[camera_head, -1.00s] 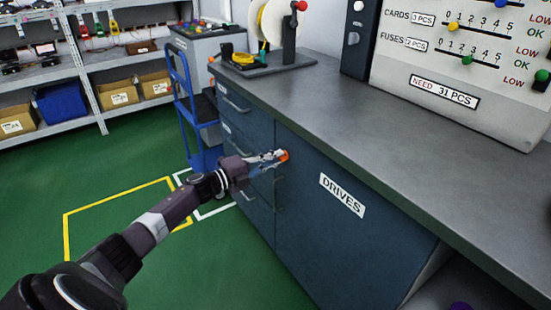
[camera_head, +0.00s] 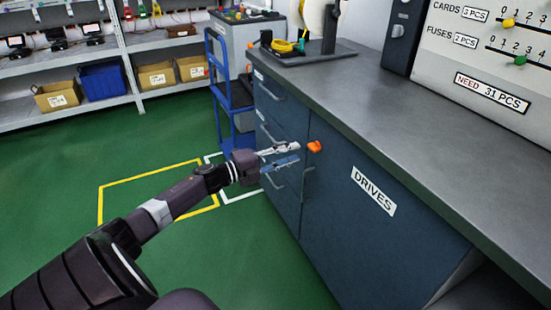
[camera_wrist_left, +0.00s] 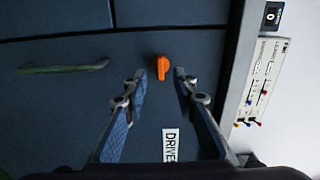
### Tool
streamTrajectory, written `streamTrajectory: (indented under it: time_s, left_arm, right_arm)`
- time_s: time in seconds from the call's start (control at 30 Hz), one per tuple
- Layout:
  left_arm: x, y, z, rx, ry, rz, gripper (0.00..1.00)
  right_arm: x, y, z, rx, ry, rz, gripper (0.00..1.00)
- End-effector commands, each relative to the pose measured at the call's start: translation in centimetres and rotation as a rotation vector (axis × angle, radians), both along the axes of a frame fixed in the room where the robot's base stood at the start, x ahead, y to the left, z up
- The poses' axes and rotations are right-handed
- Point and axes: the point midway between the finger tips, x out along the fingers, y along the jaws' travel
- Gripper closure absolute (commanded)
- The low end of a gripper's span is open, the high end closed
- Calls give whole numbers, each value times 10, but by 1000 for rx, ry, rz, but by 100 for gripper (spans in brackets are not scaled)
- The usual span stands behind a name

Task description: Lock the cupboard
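The cupboard (camera_head: 345,235) is a dark blue-grey door labelled DRIVES under the grey worktop. An orange knob (camera_head: 314,147) sits near the door's upper left corner. In the left wrist view the two fingers of the left gripper (camera_wrist_left: 160,78) stand spread. My right gripper is not in view.
Drawers with bar handles (camera_head: 272,135) adjoin the door on the left. The worktop (camera_head: 400,110) overhangs just above the knob. A blue trolley (camera_head: 232,100) stands behind the drawers. Green floor (camera_head: 150,240) is clear at left.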

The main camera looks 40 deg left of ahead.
Motion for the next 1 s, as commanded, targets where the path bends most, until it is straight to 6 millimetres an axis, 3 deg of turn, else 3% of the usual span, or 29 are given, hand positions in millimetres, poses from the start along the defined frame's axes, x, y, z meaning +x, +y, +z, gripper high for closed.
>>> streamTrajectory:
  time_s: [0.2,0.4,1.0]
  left_arm:
    - [-33,13,-1,1,3,0,74]
    - [-49,20,-1,-1,1,0,74]
    - [-52,21,0,0,0,0,74]
  right_arm:
    - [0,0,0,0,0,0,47]
    - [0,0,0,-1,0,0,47]
    - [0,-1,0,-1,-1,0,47]
